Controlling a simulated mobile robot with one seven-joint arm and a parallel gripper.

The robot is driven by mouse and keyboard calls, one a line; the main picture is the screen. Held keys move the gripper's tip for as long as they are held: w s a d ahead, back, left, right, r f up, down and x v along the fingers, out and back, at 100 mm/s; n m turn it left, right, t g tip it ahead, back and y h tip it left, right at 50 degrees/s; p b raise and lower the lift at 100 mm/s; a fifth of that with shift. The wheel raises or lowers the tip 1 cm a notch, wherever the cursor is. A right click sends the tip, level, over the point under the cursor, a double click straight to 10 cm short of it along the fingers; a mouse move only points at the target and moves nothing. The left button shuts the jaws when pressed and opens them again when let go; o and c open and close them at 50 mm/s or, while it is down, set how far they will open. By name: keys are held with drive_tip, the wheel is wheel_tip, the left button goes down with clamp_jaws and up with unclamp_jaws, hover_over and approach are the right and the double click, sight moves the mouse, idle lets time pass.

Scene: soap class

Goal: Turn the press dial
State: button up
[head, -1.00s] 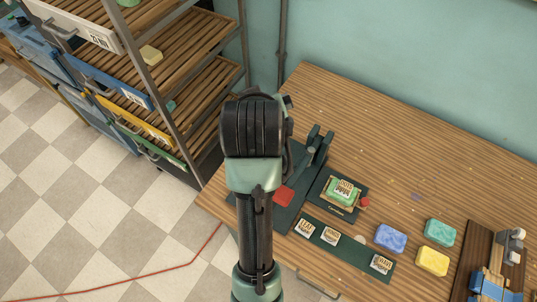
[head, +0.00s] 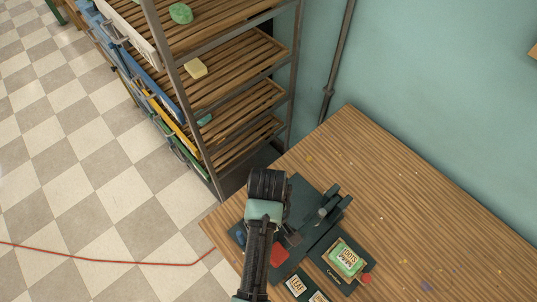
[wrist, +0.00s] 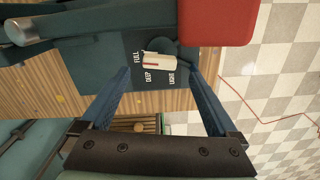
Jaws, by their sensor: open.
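The press (head: 322,214) stands on the table in the head view, with a dark green base and a lever arm. In the wrist view its dial (wrist: 160,61) has a cream pointer with a red mark, on a dark panel lettered FULL, DEEP and LIGHT. Which word the pointer marks I cannot tell for certain. My gripper (wrist: 160,77) is open, its two blue fingers apart, with the dial showing between their tips. Contact with the dial is not clear. In the head view my arm hides the dial and most of the fingers.
A red pad (head: 279,255) lies beside the dial on the press and shows large in the wrist view (wrist: 216,22). A slatted rack (head: 235,75) stands behind left. The table's back right is mostly clear.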

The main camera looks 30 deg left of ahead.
wheel_tip(320, 180, down, 5)
drive_tip(key=shift+r, duration=0.1)
idle(0.3)
clamp_jaws()
idle(0.4)
